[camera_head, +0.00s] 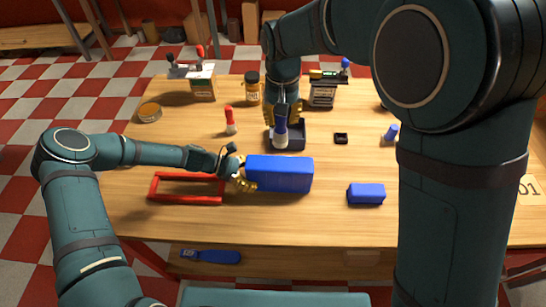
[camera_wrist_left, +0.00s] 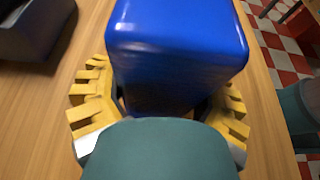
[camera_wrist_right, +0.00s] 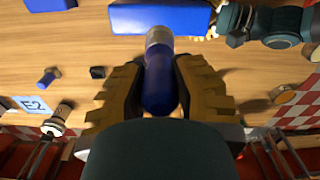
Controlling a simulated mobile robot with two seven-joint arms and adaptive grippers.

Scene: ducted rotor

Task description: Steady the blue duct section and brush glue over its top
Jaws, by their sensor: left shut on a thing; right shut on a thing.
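The blue duct section (camera_head: 279,174) lies on the table, front centre, a long box with rounded edges. My left gripper (camera_head: 242,178) is shut on its left end; in the left wrist view the yellow fingers flank the duct section (camera_wrist_left: 178,38). My right gripper (camera_head: 281,113) is shut on a brush (camera_head: 281,131) with a blue handle and pale lower end.
A red frame (camera_head: 187,200) lies left of the duct section. A smaller blue block (camera_head: 366,194) lies right. The front table strip is clear.

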